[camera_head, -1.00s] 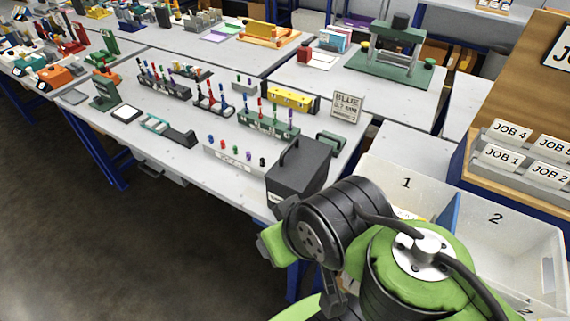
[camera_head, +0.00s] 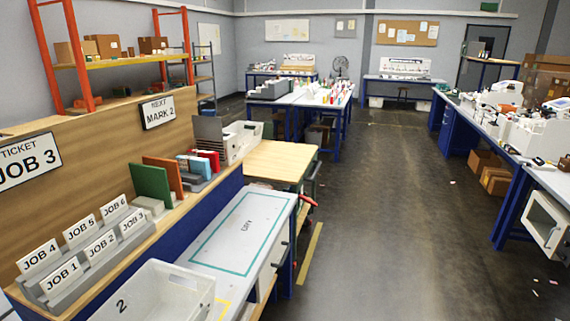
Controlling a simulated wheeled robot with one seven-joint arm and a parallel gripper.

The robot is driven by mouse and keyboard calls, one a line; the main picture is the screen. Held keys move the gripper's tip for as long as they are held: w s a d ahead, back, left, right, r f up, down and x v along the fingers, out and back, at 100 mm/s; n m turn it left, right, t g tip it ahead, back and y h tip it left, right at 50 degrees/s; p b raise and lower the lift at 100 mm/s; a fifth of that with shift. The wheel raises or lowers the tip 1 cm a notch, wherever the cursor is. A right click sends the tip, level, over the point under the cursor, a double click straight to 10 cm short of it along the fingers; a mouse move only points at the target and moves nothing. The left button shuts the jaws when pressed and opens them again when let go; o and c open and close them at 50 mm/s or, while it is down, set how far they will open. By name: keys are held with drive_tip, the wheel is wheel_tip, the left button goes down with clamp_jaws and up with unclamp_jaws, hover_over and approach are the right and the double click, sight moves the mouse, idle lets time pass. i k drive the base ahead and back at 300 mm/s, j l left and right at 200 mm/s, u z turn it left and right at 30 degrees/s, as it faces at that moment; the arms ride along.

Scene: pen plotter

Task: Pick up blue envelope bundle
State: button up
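I cannot make out a blue envelope bundle in the current head view. My gripper and arm are not in view. A shelf-top to the left holds a green board (camera_head: 150,182), an orange board (camera_head: 166,176) and a red block (camera_head: 207,157) in a row. Thin upright items stand beside the red block, too small to identify.
JOB cards (camera_head: 85,250) stand in a grey rack at the left.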

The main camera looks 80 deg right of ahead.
sight(187, 164)
drive_tip(key=z, duration=2.05)
drive_tip(key=i+l+u, duration=0.35)
drive_tip(key=l, duration=0.2)
drive_tip(key=i+l+u, duration=0.3)
drive_tip(key=l, duration=0.3)
drive_tip(key=l+u, duration=0.35)
drive_tip(key=l, duration=0.3)
drive_tip(key=i+l+u, duration=0.15)
drive_tip(key=l+u, duration=0.15)
drive_tip(key=l, duration=0.4)
drive_tip(key=l+u, duration=0.35)
drive_tip(key=l, duration=0.35)
